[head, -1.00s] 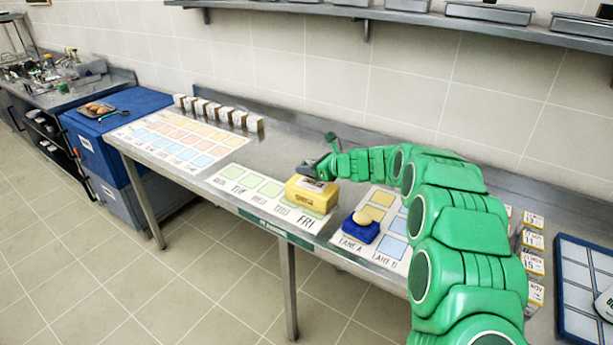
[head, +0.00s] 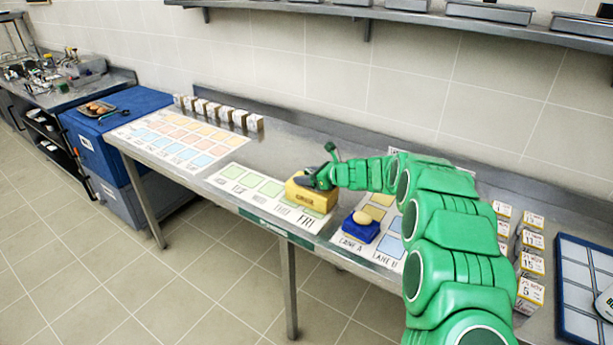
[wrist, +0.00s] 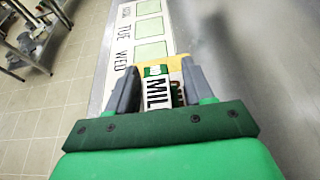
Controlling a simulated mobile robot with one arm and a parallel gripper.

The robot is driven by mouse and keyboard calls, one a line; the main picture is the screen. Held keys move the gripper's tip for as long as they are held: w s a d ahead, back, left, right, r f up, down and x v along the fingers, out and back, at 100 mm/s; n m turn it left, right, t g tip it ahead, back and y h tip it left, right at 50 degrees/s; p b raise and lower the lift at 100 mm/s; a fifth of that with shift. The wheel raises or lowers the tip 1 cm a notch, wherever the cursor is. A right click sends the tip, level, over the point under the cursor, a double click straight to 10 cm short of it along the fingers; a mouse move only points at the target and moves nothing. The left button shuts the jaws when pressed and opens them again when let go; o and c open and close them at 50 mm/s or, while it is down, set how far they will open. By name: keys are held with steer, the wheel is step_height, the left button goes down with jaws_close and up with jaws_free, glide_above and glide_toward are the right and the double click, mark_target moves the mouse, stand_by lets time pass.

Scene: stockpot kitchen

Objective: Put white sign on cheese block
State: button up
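The yellow cheese block (head: 312,200) sits on the table's front part, over the FRI end of a day chart. It shows in the wrist view as a yellow edge (wrist: 178,61) beyond my fingers. My gripper (head: 306,181) is down at the top of the block. In the wrist view my gripper (wrist: 160,82) has its two fingers apart. A white sign (wrist: 156,92) with a green band and the letters MIL shows between them. Whether the fingers press on the sign is unclear, and the gripper hides the sign in the head view.
A blue holder (head: 359,231) with a round yellowish item stands just right of the block on the lane chart. Several small labelled boxes (head: 530,265) stand at the right, beside a blue tray (head: 566,290). The table behind the block is clear.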

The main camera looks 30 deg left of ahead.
steer(key=shift+r, duration=0.2)
steer(key=v, duration=1)
steer(key=shift+d, duration=0.15)
steer(key=shift+v, duration=0.85)
